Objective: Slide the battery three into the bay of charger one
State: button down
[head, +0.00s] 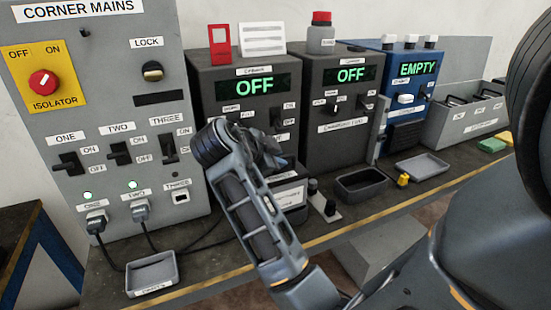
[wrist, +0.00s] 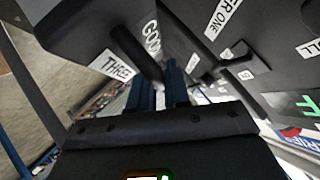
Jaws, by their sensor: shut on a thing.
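Battery three, a dark block with a THREE label, shows in the wrist view (wrist: 75,28) with a GOOD label beside it. My gripper (wrist: 158,88) is shut on its dark handle. Charger one (head: 225,80) is the dark box with a green OFF display in the head view. Its label reads "ER ONE" in the wrist view (wrist: 222,15), close to the battery. In the head view my gripper (head: 268,152) is in front of charger one's lower half. My arm hides the bay and most of the battery there, so I cannot tell whether the battery touches the bay.
A second charger (head: 325,90) showing OFF stands right of charger one, then a blue unit (head: 385,75) reading EMPTY. The mains panel (head: 110,100) stands left. Trays (head: 152,275) and (head: 362,195) and a small yellow item (head: 402,180) lie along the bench front.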

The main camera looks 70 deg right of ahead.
aim_at(276, 178)
jog(key=shift+f+b, duration=2.45)
jog(key=shift+f, duration=0.2)
dwell(0.5)
jog(key=c, duration=1)
grip_release()
jog(key=shift+f, duration=0.2)
jog(key=shift+v, duration=4)
jog(key=shift+d+r, duration=0.1)
